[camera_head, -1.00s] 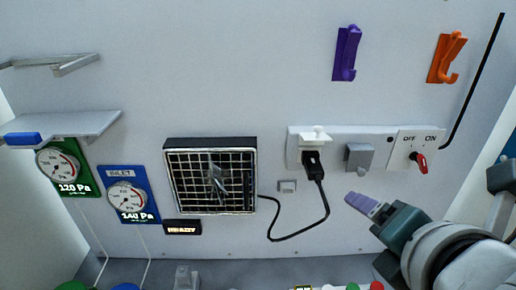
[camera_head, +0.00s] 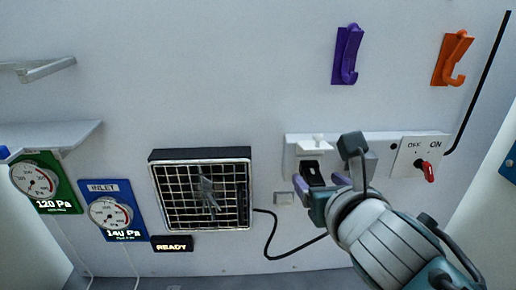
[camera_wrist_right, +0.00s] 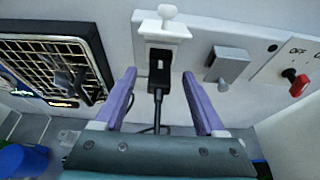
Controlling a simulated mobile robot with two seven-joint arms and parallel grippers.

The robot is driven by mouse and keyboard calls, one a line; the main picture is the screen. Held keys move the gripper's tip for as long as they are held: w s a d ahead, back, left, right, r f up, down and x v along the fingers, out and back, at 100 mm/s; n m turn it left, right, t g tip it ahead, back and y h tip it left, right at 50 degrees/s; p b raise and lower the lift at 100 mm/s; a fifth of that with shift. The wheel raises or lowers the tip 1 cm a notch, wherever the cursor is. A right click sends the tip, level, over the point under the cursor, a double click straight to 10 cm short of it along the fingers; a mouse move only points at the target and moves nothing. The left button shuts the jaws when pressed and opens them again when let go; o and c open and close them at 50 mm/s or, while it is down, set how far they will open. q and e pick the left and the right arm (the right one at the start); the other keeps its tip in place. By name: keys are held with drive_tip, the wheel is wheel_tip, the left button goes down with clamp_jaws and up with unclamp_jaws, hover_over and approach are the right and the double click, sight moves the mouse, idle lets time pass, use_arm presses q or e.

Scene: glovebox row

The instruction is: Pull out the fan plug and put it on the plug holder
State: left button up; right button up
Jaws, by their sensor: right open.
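The black fan plug (camera_head: 312,173) sits in the white socket with a raised flap (camera_head: 314,146) on the wall strip. Its black cord (camera_head: 268,240) hangs in a loop from the fan (camera_head: 200,193). My right gripper (camera_head: 320,183) is open at the plug, its purple fingers on either side. In the right wrist view the plug (camera_wrist_right: 158,76) stands between the spread fingertips, with gaps showing on both sides. A grey box (camera_wrist_right: 228,64) is right of the socket; I cannot tell whether it is the plug holder. My left gripper is not in view.
A red knob (camera_head: 427,171) on an OFF/ON plate is at the strip's right end. A small grey block (camera_head: 283,199) is below the socket. Purple (camera_head: 346,55) and orange (camera_head: 453,58) hooks hang higher. Two gauges and a shelf (camera_head: 50,136) are at left.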

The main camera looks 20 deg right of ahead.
drive_tip(key=shift+x, duration=0.95)
clamp_jaws()
idle(0.5)
